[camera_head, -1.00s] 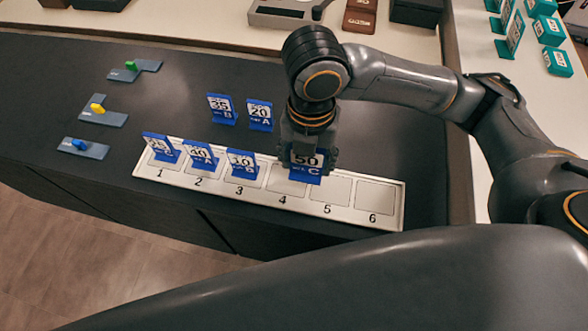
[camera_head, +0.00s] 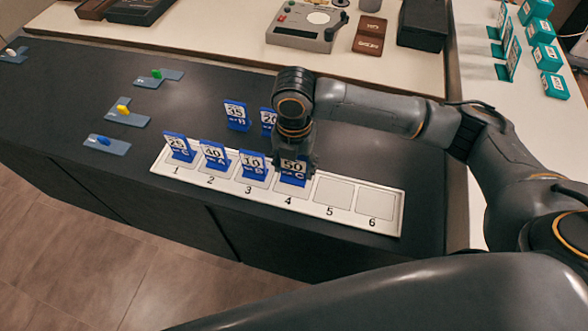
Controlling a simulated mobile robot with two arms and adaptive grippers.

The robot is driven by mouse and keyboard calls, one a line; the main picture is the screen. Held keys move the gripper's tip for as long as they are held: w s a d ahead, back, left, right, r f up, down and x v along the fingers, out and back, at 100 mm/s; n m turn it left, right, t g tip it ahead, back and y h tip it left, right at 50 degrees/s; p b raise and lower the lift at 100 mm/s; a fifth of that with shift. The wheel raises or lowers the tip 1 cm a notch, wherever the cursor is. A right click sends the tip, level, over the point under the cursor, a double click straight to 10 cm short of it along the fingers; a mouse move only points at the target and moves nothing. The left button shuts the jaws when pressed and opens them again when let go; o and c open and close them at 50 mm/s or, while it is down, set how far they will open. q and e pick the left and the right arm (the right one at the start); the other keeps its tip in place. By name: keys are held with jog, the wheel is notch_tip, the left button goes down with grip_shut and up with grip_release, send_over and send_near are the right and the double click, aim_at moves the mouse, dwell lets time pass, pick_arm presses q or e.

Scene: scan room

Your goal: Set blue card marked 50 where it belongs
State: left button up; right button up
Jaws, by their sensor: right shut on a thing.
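The blue card marked 50 C (camera_head: 292,170) stands upright at slot 4 of the white numbered tray (camera_head: 308,209). My right gripper (camera_head: 293,155) is over it from behind and shut on it. Whether the card's foot touches the tray is hard to tell. Slots 1 to 3 hold blue cards: 25 C (camera_head: 178,147), 40 A (camera_head: 214,154) and 10 B (camera_head: 253,165). Slots 5 and 6 are bare. A blue card 35 B (camera_head: 236,115) and a partly hidden blue card 20 (camera_head: 268,119) stand behind the tray. My left gripper is out of view.
Grey plates with a blue piece (camera_head: 104,141), a yellow piece (camera_head: 123,109) and a green piece (camera_head: 156,74) lie at the left. A device (camera_head: 304,24) stands on the back counter. Teal cards and boxes (camera_head: 551,86) are at the far right.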

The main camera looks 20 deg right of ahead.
aim_at(294, 173)
jog(key=shift+w+d+f, duration=0.1)
jog(key=shift+w+f, duration=0.35)
jog(key=shift+f, duration=0.1)
jog(key=shift+w+d+f, duration=0.1)
jog(key=shift+w+f, duration=0.05)
jog(key=shift+f, duration=0.1)
notch_tip(294, 173, down, 3)
jog(key=shift+r+p, duration=0.1)
jog(key=shift+p, duration=0.35)
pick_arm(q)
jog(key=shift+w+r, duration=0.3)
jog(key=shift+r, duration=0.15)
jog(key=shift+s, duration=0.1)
pick_arm(e)
jog(key=shift+f, duration=0.25)
jog(key=o, duration=1.1)
jog(key=shift+c, duration=0.2)
jog(key=shift+o, duration=0.7)
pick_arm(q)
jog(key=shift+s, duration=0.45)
